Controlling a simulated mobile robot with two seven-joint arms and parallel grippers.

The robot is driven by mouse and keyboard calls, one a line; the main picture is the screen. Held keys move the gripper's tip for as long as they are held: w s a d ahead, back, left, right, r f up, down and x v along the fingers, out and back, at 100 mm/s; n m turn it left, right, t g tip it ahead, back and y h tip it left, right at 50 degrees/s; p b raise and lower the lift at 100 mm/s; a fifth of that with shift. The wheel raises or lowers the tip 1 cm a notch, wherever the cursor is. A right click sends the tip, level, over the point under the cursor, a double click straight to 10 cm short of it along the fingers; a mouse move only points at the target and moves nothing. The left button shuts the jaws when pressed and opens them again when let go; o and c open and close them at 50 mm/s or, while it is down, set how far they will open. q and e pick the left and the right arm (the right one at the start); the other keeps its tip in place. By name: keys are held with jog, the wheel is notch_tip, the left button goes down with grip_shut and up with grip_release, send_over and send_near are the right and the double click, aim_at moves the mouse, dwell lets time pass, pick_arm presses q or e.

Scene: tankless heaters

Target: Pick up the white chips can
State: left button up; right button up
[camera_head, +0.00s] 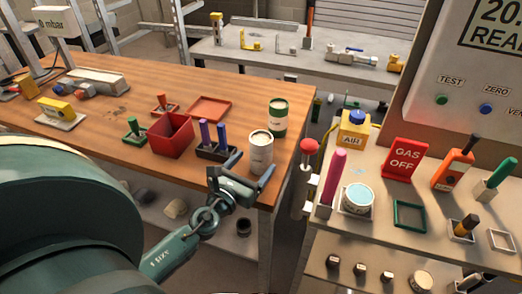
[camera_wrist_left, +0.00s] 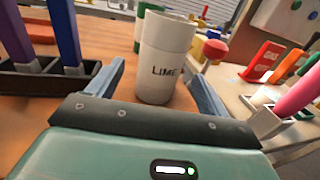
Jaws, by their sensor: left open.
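A white can (camera_head: 261,154) stands upright near the right front corner of the wooden table. In the left wrist view the white can (camera_wrist_left: 165,52) carries dark lettering that reads like "LIME". My left gripper (camera_head: 254,168) is open at the near side of the can. In the left wrist view its fingers (camera_wrist_left: 154,75) lie to either side of the can's lower part, with visible space on the left. The can's base is partly hidden by the gripper. My right gripper is not in view.
A green-and-white can (camera_head: 278,117) stands just behind the white can. A black holder (camera_head: 216,152) with blue and purple sticks is close on the left, beside a red bin (camera_head: 171,136). The table edge drops off to the right, before a bench with a gas-off sign (camera_head: 405,160).

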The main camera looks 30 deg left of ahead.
aim_at(255, 161)
pick_arm(q)
jog(key=w, duration=0.4)
jog(key=shift+w+p, duration=0.3)
jog(key=shift+w, duration=0.1)
jog(key=shift+a, duration=0.1)
jog(key=c, duration=1.2)
jog(key=shift+c, duration=0.5)
jog(key=shift+r, duration=0.2)
